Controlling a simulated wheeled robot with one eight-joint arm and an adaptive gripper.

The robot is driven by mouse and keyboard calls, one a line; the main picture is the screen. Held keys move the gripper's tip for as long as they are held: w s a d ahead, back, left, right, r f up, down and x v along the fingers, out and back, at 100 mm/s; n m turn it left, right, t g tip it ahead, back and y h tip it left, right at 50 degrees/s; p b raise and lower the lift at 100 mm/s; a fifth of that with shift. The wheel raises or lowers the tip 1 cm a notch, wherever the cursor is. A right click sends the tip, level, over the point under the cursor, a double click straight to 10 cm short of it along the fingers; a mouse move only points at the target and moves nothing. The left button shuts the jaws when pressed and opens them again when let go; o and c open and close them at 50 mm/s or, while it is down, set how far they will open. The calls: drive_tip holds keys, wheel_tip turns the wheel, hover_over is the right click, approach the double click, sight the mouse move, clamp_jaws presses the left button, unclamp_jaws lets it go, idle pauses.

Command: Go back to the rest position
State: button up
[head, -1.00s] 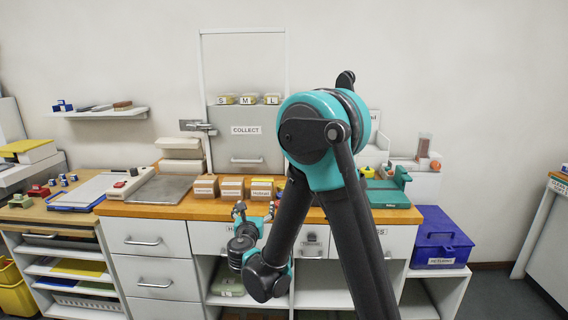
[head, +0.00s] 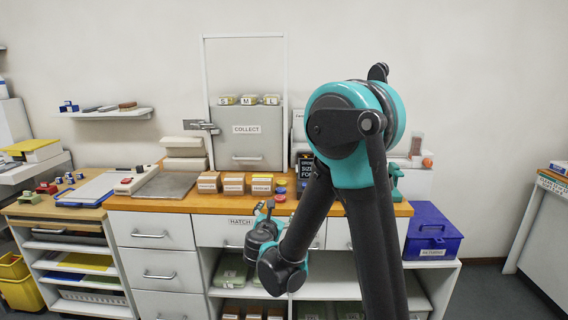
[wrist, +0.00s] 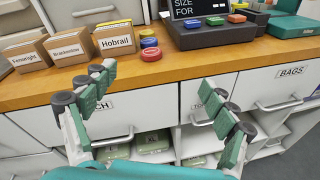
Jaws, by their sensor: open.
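My gripper (wrist: 160,112) is open and empty in the wrist view, its green-padded fingers spread wide in front of the counter's drawer fronts. In the head view my gripper (head: 264,208) is small and partly hidden by my own wrist, just in front of the counter edge. Nothing is between the fingers. The wooden counter (wrist: 195,62) lies just beyond the fingertips.
Cardboard boxes, one marked Hobnail (wrist: 116,40), stand on the counter beside stacked round tins (wrist: 150,50). A dark size sign (wrist: 205,30) stands to their right. A blue lidded box (head: 430,238) sits right of the counter. The floor at right is clear.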

drive_tip(key=s+d+f+m+g+h, duration=0.1)
drive_tip(key=s+d+f+m+g, duration=0.15)
drive_tip(key=d+m, duration=0.3)
drive_tip(key=s+d+f+m+g, duration=0.2)
drive_tip(key=s+d+m, duration=0.15)
drive_tip(key=d, duration=0.35)
drive_tip(key=s+d+f+m+g+h, duration=0.1)
drive_tip(key=s+d+f+m+g, duration=0.15)
drive_tip(key=d+m, duration=0.4)
drive_tip(key=s+d+f+m+g+y, duration=0.1)
drive_tip(key=s+f+m+g+y, duration=0.1)
drive_tip(key=s+m, duration=0.5)
drive_tip(key=s+d+f+m+g+y, duration=0.2)
drive_tip(key=s+f+m, duration=0.1)
drive_tip(key=s+m, duration=0.4)
drive_tip(key=s, duration=0.3)
drive_tip(key=shift+s+f+g, duration=0.15)
drive_tip(key=shift+f+g, duration=0.15)
drive_tip(key=shift+f, duration=0.1)
